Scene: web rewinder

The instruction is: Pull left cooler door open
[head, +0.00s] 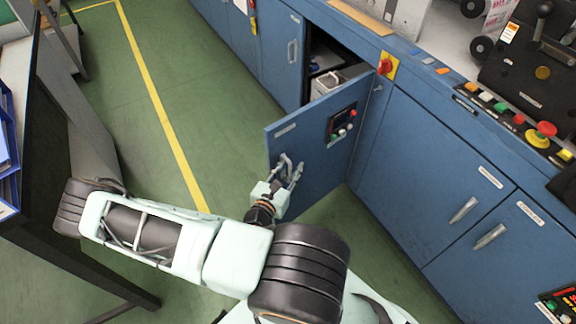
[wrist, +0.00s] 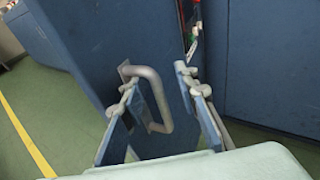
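A blue cooler door (head: 312,155) stands swung well out from the cabinet row in the head view, with a small dark control panel (head: 342,121) on its face. Its grey bar handle (wrist: 158,88) shows in the wrist view. My gripper (head: 290,168) is at the handle near the door's free edge. In the wrist view, my gripper's fingers (wrist: 154,77) are spread apart with the handle between them. The handle lies close to the left finger, with a gap to the right finger; contact is unclear. The handle is partly hidden by my fingers in the head view.
The opening (head: 322,62) behind the door shows a dark interior with a light box. Closed blue cabinets (head: 430,160) adjoin on the right. A dark table (head: 45,170) stands at left. Green floor with a yellow line (head: 160,110) lies clear between.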

